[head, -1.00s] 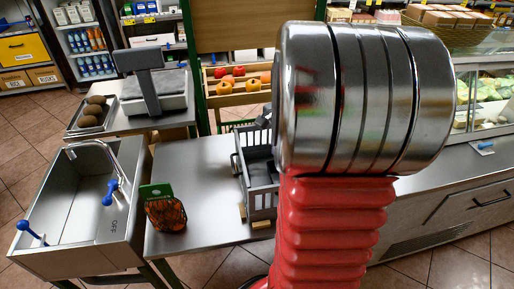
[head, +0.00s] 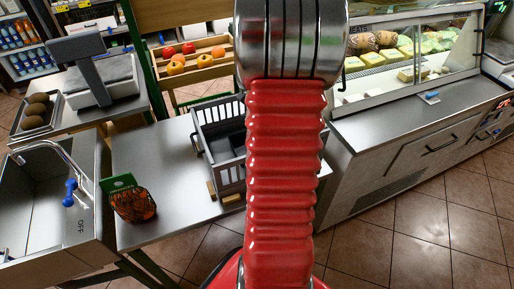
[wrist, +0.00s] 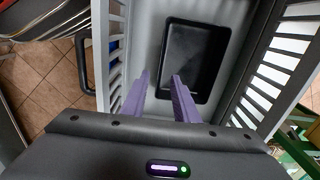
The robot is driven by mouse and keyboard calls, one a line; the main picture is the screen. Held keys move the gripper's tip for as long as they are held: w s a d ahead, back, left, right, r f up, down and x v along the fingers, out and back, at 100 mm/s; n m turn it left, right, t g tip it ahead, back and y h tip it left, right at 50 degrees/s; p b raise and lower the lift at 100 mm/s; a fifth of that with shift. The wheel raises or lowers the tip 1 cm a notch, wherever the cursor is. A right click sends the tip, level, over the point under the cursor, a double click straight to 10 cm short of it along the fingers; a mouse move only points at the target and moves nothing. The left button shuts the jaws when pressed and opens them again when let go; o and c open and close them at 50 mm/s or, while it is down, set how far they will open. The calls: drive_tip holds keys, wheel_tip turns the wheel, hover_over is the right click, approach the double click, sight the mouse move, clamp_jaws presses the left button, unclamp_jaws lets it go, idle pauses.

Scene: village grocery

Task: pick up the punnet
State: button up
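A black, empty, shallow rectangular tray, which looks like the punnet (wrist: 193,58), lies inside a grey slatted crate (wrist: 147,22) in the wrist view. The crate (head: 203,153) stands on the steel counter in the head view, partly behind my red arm; I cannot clearly make out the punnet there. My gripper (wrist: 158,84) has two purple fingers, apart with nothing between them. They point into the crate, and in the picture the right fingertip is by the punnet's lower left edge. I cannot tell the height gap. The gripper is hidden in the head view.
A net of oranges (head: 134,205) with a green label lies on the counter (head: 165,160), left of the crate. A sink (head: 45,190) is at the left, a scale (head: 105,80) behind it. A glass display case (head: 400,75) stands right. Crate walls surround the punnet.

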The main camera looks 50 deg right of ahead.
wheel_tip(320, 180, down, 7)
drive_tip(key=shift+r, duration=0.1)
idle(0.4)
drive_tip(key=shift+w+a+f, duration=0.1)
drive_tip(key=shift+f, duration=1.25)
drive_tip(key=shift+w+a+f, duration=0.1)
drive_tip(key=shift+f, duration=1.2)
clamp_jaws()
